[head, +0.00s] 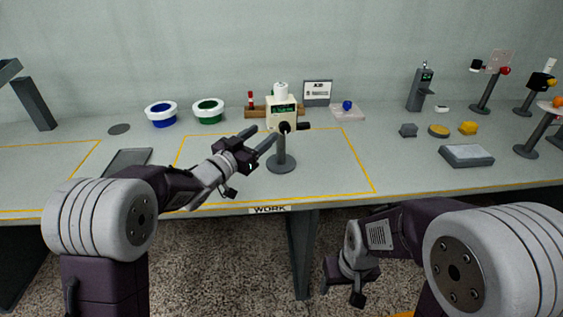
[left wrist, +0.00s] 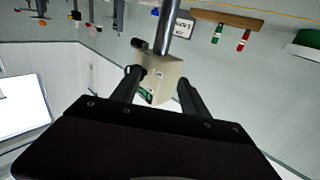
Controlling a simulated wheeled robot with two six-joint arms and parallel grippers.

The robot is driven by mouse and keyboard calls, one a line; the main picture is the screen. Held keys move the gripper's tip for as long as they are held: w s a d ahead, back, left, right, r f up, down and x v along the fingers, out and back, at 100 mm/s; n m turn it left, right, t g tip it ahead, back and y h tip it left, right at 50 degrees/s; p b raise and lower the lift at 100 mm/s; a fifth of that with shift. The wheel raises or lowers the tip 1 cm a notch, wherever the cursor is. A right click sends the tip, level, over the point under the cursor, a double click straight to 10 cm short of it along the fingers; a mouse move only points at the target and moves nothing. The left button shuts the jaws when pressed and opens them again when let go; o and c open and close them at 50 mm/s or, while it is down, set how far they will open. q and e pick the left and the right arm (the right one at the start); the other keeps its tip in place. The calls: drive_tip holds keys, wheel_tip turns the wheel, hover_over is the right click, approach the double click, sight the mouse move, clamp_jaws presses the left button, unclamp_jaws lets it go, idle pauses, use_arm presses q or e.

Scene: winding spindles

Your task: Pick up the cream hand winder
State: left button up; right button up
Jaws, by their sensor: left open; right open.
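My left gripper (head: 264,133) is open, just left of and in front of the winder. In the left wrist view the winder (left wrist: 161,82) appears between the two open fingers, with no clear contact. My right gripper (head: 341,293) is open and empty, low in front of the table edge.
A wooden rack (head: 258,111) and a sign (head: 317,92) are behind the winder. Stands and small blocks fill the right side. The yellow-outlined area right of the post is clear.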

use_arm(q)
drive_tip(key=b, duration=0.2)
approach(281, 135)
wheel_tip(281, 135, down, 2)
drive_tip(key=w, duration=0.2)
drive_tip(key=shift+w+d+r, duration=0.1)
drive_tip(key=shift+d, duration=0.2)
use_arm(e)
wheel_tip(281, 135, down, 4)
drive_tip(key=shift+a+f, duration=0.1)
drive_tip(key=shift+f, duration=0.05)
use_arm(q)
drive_tip(key=x, duration=0.9)
drive_tip(key=shift+r+b, duration=0.35)
use_arm(e)
drive_tip(key=shift+f, duration=0.3)
use_arm(q)
clamp_jaws()
drive_tip(key=shift+r, duration=0.15)
